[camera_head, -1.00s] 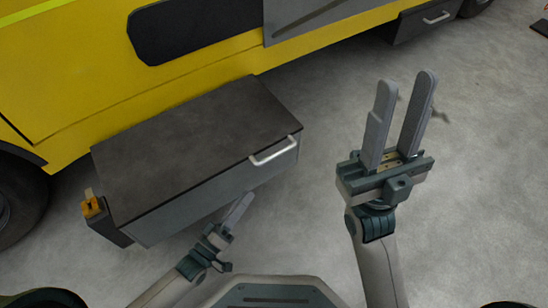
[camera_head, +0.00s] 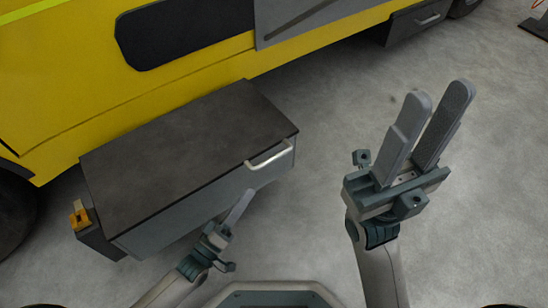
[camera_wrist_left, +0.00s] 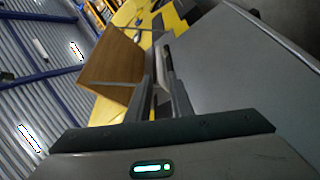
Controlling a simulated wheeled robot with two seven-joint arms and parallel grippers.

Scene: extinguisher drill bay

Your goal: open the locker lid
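The locker (camera_head: 205,215) is a grey box with a flat dark lid (camera_head: 190,150), standing beside the yellow vehicle. The lid is down. A pale bar handle (camera_head: 269,156) is at the right end of its front edge. My left gripper (camera_head: 246,195) is low in front of the locker's front face, below and left of the handle and apart from it. Its fingers also show in the left wrist view (camera_wrist_left: 163,85), with a gap between them and nothing held. My right gripper (camera_head: 445,95) is open and empty over the floor, well right of the locker.
The yellow vehicle (camera_head: 60,90) is behind the locker. An orange-yellow latch-like part (camera_head: 80,217) sits on a dark block at the locker's left end. The concrete floor (camera_head: 330,130) right of the locker is clear. A brown panel (camera_wrist_left: 112,65) shows in the left wrist view.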

